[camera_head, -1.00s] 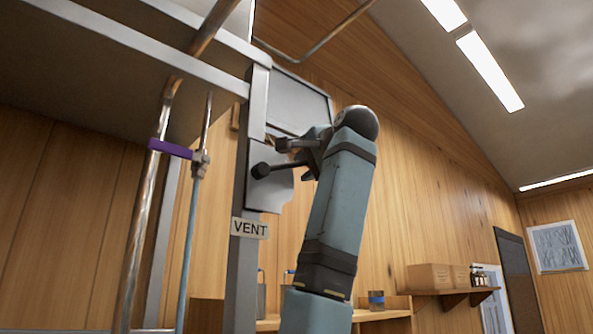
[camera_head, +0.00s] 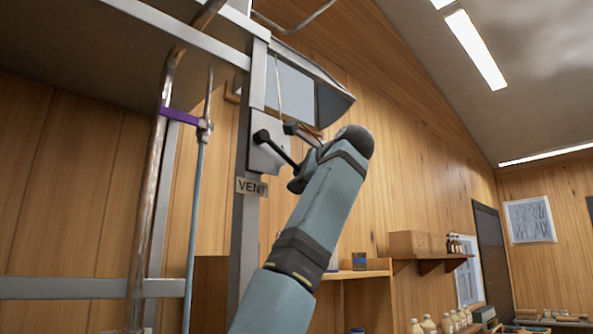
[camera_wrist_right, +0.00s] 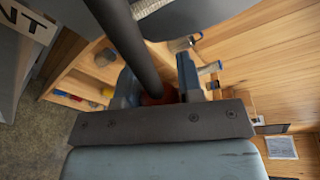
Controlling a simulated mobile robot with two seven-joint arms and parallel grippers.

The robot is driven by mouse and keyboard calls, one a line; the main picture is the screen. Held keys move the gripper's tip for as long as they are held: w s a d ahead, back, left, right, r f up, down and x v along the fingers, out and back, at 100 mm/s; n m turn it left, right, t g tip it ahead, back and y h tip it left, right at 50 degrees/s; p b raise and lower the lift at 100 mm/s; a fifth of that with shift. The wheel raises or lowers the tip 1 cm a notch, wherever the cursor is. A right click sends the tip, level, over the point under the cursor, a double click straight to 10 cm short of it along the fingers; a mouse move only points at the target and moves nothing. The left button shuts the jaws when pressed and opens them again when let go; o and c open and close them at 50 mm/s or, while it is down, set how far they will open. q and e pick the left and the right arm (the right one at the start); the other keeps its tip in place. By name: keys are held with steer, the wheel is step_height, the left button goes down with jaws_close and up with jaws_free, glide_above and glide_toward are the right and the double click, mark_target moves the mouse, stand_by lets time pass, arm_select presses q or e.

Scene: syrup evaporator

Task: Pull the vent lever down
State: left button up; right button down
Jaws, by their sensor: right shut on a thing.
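The vent lever (camera_head: 279,150) is a black rod with a round black knob at its left end. It sits on a grey plate beside the post, above the VENT label (camera_head: 252,187). The rod slopes down to the right from the knob. My right gripper (camera_head: 300,163) is shut on the rod near its lower end. In the right wrist view the dark lever rod (camera_wrist_right: 126,40) runs down between the fingers of my right gripper (camera_wrist_right: 158,92). Above the lever a grey vent flap (camera_head: 335,103) stands tilted out from its opening. My left gripper is out of view.
A metal post (camera_head: 246,240) and a copper-coloured pipe (camera_head: 150,190) stand to the left. A wall shelf (camera_head: 430,258) with boxes and bottles is at the right. The space right of my arm is clear.

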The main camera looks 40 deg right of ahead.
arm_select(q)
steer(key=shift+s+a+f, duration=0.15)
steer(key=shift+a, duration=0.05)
arm_select(e)
steer(key=shift+a+f+m, duration=0.45)
steer(key=shift+f+m, duration=0.05)
steer(key=shift+f, duration=0.2)
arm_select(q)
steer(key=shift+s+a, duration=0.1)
arm_select(e)
steer(key=c, duration=0.8)
jaws_free()
steer(key=shift+s, duration=0.15)
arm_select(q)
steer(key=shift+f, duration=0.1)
arm_select(e)
steer(key=shift+o, duration=0.2)
steer(key=shift+s, duration=0.3)
arm_select(q)
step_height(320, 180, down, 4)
steer(key=b, duration=0.4)
steer(key=shift+b, duration=0.3)
arm_select(e)
steer(key=s+r, duration=0.2)
steer(key=s, duration=1.1)
steer(key=shift+r, duration=0.3)
